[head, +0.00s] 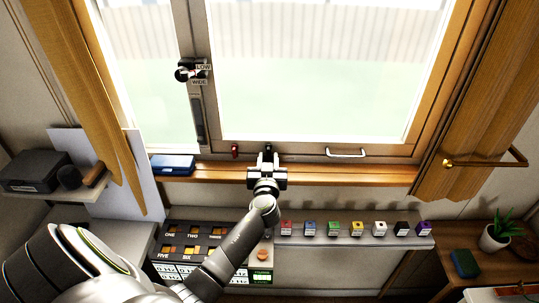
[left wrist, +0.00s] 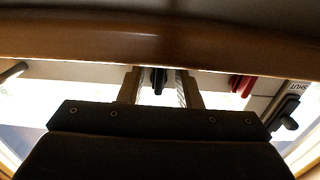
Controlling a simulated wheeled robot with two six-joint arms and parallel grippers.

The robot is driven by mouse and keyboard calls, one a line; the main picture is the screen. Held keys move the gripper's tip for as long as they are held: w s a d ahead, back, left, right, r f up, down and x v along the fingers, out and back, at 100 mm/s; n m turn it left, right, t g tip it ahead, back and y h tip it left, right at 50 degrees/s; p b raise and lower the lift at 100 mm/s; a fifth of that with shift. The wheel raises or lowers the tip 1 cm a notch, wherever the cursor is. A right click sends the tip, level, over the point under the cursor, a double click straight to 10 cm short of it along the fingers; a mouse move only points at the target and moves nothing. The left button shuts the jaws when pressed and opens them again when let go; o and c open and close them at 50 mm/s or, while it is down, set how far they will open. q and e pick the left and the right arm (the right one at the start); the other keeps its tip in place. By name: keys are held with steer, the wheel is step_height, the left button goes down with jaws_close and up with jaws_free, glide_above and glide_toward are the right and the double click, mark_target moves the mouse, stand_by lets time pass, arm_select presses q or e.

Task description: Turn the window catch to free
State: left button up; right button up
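A small dark fitting (head: 268,148) on the lower window frame may be the window catch; no label on it is readable. My left gripper (head: 265,158) points up at it from over the sill, open. In the left wrist view the dark fitting (left wrist: 158,80) shows between the two spread fingers, with a gap on each side; I cannot tell if either touches it. A red fitting (head: 235,151) sits just left of the gripper, and shows right of it in the wrist view (left wrist: 241,86). My right gripper is not in view.
A silver handle (head: 347,153) is on the frame to the right. A dark handle (left wrist: 285,112) marked SHUT is at the right of the wrist view. A dial (head: 187,70) marked LOW and WIDE is higher up. A blue case (head: 172,165) stands left; several coloured blocks (head: 334,229) line the shelf below.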

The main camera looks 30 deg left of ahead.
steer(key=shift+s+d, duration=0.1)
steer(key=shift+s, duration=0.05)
arm_select(q)
steer(key=shift+s, duration=0.1)
steer(key=shift+c, duration=0.9)
jaws_close()
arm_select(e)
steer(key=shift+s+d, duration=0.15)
